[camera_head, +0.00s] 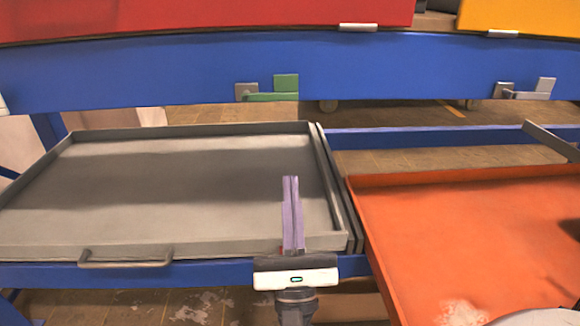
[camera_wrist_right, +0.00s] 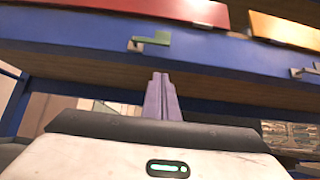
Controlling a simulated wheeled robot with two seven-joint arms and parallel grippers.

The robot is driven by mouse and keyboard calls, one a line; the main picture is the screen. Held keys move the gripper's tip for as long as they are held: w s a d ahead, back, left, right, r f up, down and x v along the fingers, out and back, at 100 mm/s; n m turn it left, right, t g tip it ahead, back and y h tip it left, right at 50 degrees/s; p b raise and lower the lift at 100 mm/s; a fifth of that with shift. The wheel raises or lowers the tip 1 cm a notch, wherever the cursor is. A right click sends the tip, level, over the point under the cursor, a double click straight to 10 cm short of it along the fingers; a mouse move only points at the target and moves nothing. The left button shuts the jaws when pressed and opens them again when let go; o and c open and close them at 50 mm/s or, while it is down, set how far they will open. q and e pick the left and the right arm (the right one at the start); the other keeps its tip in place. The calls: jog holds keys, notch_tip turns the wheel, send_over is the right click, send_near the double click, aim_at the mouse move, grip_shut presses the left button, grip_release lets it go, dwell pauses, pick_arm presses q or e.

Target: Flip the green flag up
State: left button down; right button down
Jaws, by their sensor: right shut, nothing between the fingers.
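The green flag (camera_head: 286,84) is a small green plate with a horizontal arm, mounted by a grey block on the blue beam at the top of the head view. It also shows in the right wrist view (camera_wrist_right: 156,39), above and slightly left of my fingers. My right gripper (camera_head: 291,180) has its purple fingers shut together with nothing between them. It is over the right part of the grey tray, below and apart from the flag in the picture. My left gripper is not in view.
A similar grey flag (camera_head: 545,86) is on the blue beam (camera_head: 180,70) at the right. Below are a grey tray (camera_head: 125,252) with a front handle and an orange tray (camera_head: 440,178). Red (camera_head: 200,18) and yellow (camera_head: 520,15) panels are above the beam.

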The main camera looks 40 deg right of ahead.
pick_arm(q)
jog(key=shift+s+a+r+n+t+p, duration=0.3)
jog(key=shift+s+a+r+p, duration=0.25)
jog(key=shift+p, duration=0.35)
pick_arm(e)
jog(key=s+a+r+x, duration=0.1)
jog(key=r+x, duration=0.1)
jog(key=x, duration=0.9)
jog(key=shift+s+r, duration=0.15)
jog(key=shift+s, duration=0.05)
